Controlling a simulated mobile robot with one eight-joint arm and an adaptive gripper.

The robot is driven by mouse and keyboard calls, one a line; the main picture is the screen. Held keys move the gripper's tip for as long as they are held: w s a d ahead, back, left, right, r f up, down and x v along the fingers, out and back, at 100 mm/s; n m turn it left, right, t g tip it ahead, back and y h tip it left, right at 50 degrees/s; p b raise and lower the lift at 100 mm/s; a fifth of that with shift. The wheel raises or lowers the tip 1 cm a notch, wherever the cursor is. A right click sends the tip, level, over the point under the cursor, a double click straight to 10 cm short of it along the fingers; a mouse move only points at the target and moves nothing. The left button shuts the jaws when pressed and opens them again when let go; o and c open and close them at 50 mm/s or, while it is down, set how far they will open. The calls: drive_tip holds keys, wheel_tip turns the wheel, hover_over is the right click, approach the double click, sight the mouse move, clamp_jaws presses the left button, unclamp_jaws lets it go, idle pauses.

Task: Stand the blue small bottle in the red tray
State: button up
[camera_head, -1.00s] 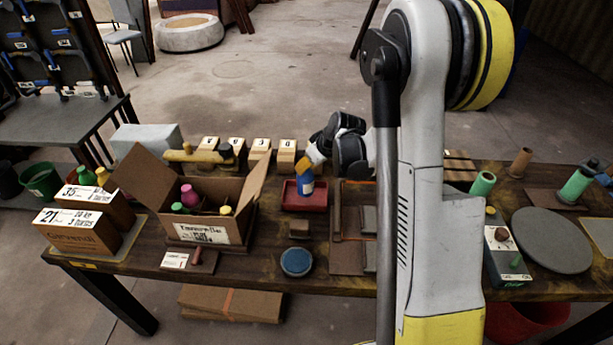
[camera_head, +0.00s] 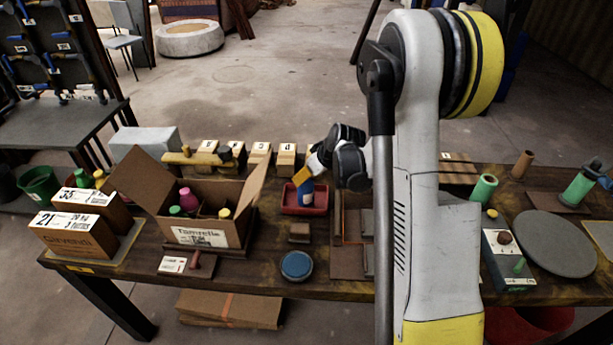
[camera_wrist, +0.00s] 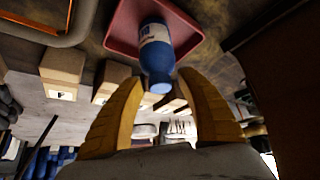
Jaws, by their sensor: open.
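The blue small bottle (camera_head: 307,191), with a white label, stands in the red tray (camera_head: 290,208), looking upright in the head view. In the wrist view the bottle (camera_wrist: 154,46) points its narrow end toward me, and its far end is against the floor of the tray (camera_wrist: 119,37). My gripper (camera_head: 302,177) is just above the tray at the bottle's top. In the wrist view its yellow fingers (camera_wrist: 160,82) are spread apart on either side of the narrow end, with the bottle between them. My gripper hides part of the bottle's top in the head view.
A cardboard box (camera_head: 204,233) with bottles stands left of the tray. Numbered wooden blocks (camera_head: 287,158) stand behind it. A small brown block (camera_head: 299,232) and a round blue lid (camera_head: 297,265) lie in front. A brown divided rack (camera_head: 346,262) is at the right.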

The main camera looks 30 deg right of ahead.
drive_tip(key=p+v, duration=0.4)
drive_tip(key=v, duration=0.7)
drive_tip(key=s+a+r+m, duration=0.1)
drive_tip(key=s+a+r, duration=0.8)
drive_tip(key=a+r, duration=0.3)
drive_tip(key=s+a+m+h, duration=0.1)
drive_tip(key=s+a, duration=0.6)
drive_tip(key=s, duration=0.4)
drive_tip(key=shift+s+r+t, duration=0.3)
drive_tip(key=shift+s, duration=0.05)
drive_tip(key=shift+a, duration=0.15)
